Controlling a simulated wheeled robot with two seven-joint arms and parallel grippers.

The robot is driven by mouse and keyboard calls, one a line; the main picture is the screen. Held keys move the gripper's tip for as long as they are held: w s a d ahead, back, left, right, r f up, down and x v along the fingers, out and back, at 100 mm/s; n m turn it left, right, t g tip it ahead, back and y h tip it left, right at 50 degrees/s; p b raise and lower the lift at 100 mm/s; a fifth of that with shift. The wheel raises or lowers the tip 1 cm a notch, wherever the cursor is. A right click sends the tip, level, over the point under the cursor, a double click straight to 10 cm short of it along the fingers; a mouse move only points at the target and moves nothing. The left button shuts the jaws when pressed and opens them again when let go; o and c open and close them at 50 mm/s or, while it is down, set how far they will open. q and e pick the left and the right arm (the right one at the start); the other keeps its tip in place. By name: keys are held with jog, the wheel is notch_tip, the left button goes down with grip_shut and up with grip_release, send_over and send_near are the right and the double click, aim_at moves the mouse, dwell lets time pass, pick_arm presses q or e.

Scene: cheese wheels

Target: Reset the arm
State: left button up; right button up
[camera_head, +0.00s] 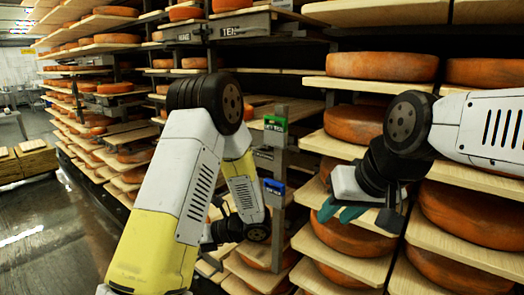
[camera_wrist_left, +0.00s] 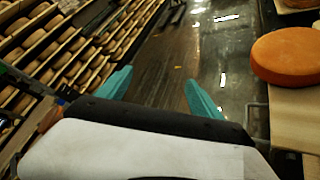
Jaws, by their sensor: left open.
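My right arm reaches in from the right in the head view. Its gripper (camera_head: 338,212) has teal fingers and hangs in front of the middle shelves, near an orange cheese wheel (camera_head: 352,238). The small picture does not show clearly how far its fingers are apart. My left arm rises from the bottom and bends down again beside the rack; its gripper is not clear in the head view. In the left wrist view my left gripper (camera_wrist_left: 160,90) is open, with its two teal fingers wide apart and nothing between them.
Racks of wooden boards (camera_head: 375,86) with orange cheese wheels (camera_head: 382,66) stand close ahead and to the right. More loaded shelves (camera_head: 110,88) run along the left. The floor (camera_head: 60,235) at the left is clear. A cheese wheel (camera_wrist_left: 287,56) lies at the right in the left wrist view.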

pick_arm(q)
jog(key=s+d+r+n+g+h, duration=0.2)
jog(key=s+r+n+h, duration=0.8)
jog(key=n, duration=0.5)
jog(key=s+d+r+n+t+h, duration=0.5)
jog(key=d+r+n+t+h, duration=0.1)
jog(key=r+n, duration=0.4)
jog(key=shift+d+r+n+t, duration=0.3)
jog(key=shift+d+n+t, duration=0.3)
jog(key=shift+d+n, duration=0.3)
